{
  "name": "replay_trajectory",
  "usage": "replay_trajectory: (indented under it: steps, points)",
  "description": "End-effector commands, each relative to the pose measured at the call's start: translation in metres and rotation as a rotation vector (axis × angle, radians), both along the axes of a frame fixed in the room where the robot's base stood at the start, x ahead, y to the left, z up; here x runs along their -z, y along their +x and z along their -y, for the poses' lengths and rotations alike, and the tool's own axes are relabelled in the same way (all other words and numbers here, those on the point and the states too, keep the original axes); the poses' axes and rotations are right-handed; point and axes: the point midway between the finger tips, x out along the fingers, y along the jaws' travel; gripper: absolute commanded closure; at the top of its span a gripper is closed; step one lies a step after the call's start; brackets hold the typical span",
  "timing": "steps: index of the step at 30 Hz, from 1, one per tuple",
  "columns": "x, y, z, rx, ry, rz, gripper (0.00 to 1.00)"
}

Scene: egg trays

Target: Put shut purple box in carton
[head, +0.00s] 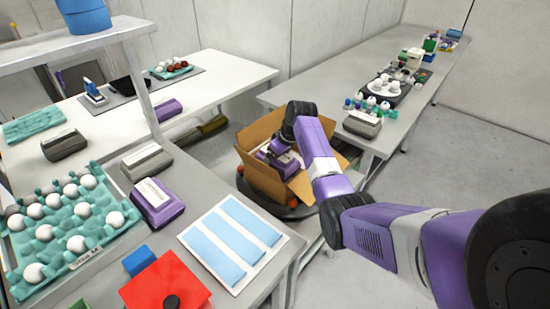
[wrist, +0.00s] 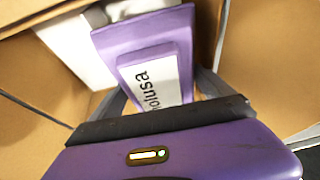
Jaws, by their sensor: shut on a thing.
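The open brown carton (head: 258,181) stands low between the tables on a dark round base, its flaps spread. It also shows around my gripper in the wrist view (wrist: 262,60). My gripper (wrist: 160,95) reaches down into the carton's opening and is shut on a purple box (wrist: 145,38) with a white label. The box is lidded and tilted in the wrist view, between the two grey fingers. In the head view, my gripper (head: 272,156) hides most of it. Whether the box touches the carton floor cannot be told.
A whitish thing (wrist: 72,48) lies beside the box inside the carton, partly hidden. Another purple box (head: 157,203) and a grey box (head: 147,161) sit on the near left table by the egg tray (head: 75,262). The right table (head: 330,98) edges close to the carton.

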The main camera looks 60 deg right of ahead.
Motion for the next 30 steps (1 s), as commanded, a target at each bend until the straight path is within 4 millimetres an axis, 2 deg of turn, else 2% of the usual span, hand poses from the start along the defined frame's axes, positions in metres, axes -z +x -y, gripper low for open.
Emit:
replay_trajectory:
  steps: [6, 15, 30]
  points:
    - [0.021, 0.001, 0.0, -0.001, -0.001, 0.001, 0.45]
    - [0.043, 0.001, 0.001, 0.0, -0.002, 0.002, 0.45]
    - [0.056, -0.002, -0.002, 0.0, 0.006, -0.005, 0.45]
